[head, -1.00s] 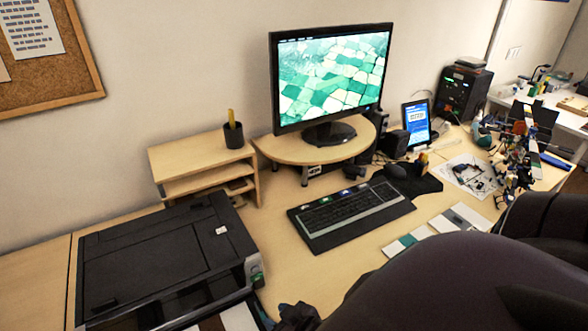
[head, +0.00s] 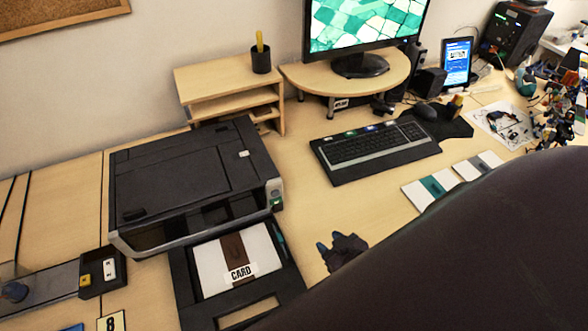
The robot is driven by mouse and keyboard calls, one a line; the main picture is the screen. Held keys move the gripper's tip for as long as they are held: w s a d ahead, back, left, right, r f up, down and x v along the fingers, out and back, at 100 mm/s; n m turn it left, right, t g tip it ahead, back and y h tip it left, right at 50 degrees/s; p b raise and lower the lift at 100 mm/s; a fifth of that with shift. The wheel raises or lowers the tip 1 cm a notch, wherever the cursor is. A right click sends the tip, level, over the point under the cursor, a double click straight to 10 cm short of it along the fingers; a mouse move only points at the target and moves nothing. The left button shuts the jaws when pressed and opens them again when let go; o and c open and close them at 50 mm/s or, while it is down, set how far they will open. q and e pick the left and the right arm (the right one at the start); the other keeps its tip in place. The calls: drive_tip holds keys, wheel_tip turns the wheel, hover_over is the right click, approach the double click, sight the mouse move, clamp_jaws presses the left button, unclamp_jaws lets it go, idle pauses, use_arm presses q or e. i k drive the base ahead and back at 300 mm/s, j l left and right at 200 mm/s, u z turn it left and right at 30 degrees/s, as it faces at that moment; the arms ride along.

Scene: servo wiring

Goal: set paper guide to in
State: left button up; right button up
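The black printer (head: 190,180) stands on the desk left of centre. Its front tray (head: 185,290) is pulled out and holds a white sheet with a brown strip and a label (head: 240,273) reading CARD. A narrow teal piece (head: 278,238) at the tray's right edge looks like the paper guide; its exact setting is unclear. My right gripper (head: 328,242) is dark and small, just right of the tray and apart from it. Its finger gap is too unclear to judge, and I see nothing held. My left gripper is out of view.
A keyboard (head: 375,150) and a wooden shelf (head: 230,85) with a pen cup (head: 261,60) stand behind. A small black box (head: 103,272) with switches sits left of the tray. My own dark arm covers the lower right.

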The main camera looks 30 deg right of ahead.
sight(278, 236)
drive_tip(key=z, duration=0.8)
drive_tip(key=k, duration=0.1)
